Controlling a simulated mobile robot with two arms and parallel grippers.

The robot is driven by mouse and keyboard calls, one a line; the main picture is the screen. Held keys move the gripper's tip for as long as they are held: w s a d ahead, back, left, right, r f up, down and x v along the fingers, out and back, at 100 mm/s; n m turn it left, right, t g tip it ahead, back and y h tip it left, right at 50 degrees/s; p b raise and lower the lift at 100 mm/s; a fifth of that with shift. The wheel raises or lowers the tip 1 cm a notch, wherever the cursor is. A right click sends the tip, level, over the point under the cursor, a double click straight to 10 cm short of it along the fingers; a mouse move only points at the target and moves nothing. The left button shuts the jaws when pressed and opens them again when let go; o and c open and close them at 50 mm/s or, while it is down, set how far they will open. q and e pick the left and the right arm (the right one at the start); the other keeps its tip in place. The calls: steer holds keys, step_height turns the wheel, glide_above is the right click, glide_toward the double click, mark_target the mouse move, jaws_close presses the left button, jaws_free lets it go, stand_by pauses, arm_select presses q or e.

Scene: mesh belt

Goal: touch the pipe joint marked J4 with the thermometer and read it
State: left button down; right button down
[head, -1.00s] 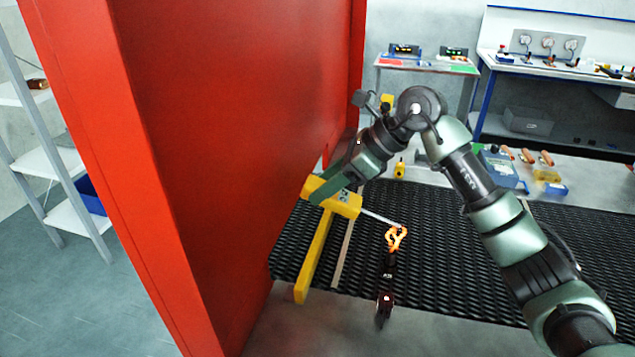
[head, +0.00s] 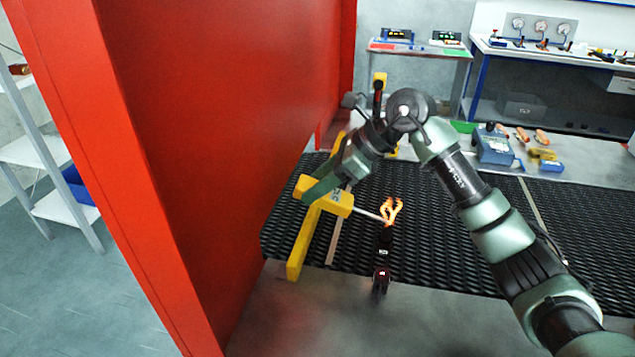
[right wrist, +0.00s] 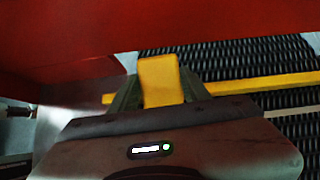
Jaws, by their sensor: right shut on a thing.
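My right gripper (head: 325,190) is shut on the yellow body of the thermometer (head: 338,204). In the right wrist view, a yellow block (right wrist: 160,80) sits between the fingers. A thin metal probe reaches right from the body to a glowing orange forked piece (head: 391,211). The probe tip overlaps its lower part; I cannot tell whether they touch. A dark upright piece (head: 382,270) with small pale labels is below the glow; the labels are too small to read, so I cannot make out J4. My left gripper is not in view.
A tall red panel (head: 220,130) stands close on the left of my gripper. A yellow bar (head: 304,245) is beside the thermometer, above the black mesh belt (head: 450,255). A blue meter (head: 494,145) and copper pieces lie behind the belt. Benches stand at the back.

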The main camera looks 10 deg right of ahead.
steer(key=shift+f+b, duration=0.35)
stand_by(2.1)
stand_by(1.1)
steer(key=shift+r+p, duration=1.55)
steer(key=shift+r, duration=1.05)
